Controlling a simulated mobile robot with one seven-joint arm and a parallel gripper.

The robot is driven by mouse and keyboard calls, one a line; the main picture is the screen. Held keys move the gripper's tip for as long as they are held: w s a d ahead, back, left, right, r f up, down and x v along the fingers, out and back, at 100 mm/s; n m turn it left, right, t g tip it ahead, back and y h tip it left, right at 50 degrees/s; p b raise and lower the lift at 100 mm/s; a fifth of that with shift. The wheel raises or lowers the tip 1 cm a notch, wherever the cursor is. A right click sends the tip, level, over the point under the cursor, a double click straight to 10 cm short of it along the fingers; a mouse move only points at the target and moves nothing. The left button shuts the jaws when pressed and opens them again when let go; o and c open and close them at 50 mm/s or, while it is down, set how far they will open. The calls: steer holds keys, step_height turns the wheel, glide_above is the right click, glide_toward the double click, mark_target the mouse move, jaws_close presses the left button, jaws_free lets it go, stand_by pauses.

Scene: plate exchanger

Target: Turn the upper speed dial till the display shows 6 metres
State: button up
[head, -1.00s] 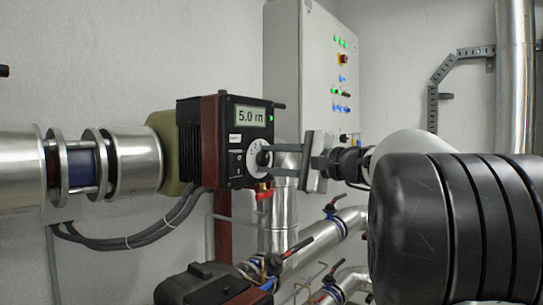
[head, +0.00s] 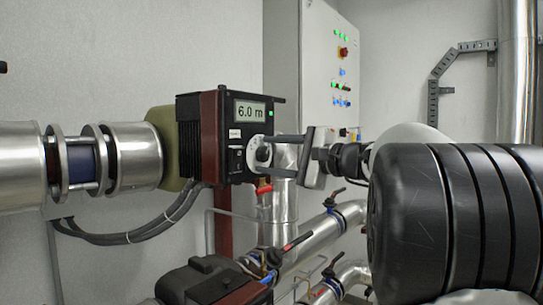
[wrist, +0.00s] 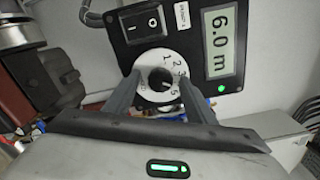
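The upper pump's control box (head: 241,140) is black and sits on the pipe at the left-centre. Its display (head: 250,111) reads 6.0 m; the display in the wrist view (wrist: 219,42) reads the same. The speed dial (head: 264,153) is a black knob on a white numbered disc, below the display; the disc also shows in the wrist view (wrist: 156,70). My gripper (head: 272,155) reaches the dial from the right, with one finger on either side of the knob. In the wrist view the fingers (wrist: 156,84) straddle the knob; whether they touch it I cannot tell.
A black rocker switch (wrist: 143,23) is beside the dial. A red-handled valve (head: 264,187) is just below the dial. A lower pump (head: 215,283) and pipes with valve levers lie below. A grey cabinet (head: 310,80) with lit buttons stands behind.

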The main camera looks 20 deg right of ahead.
steer(key=shift+s, duration=0.1)
steer(key=b+v, duration=0.1)
steer(key=v, duration=1.6)
steer(key=shift+s+d, duration=0.1)
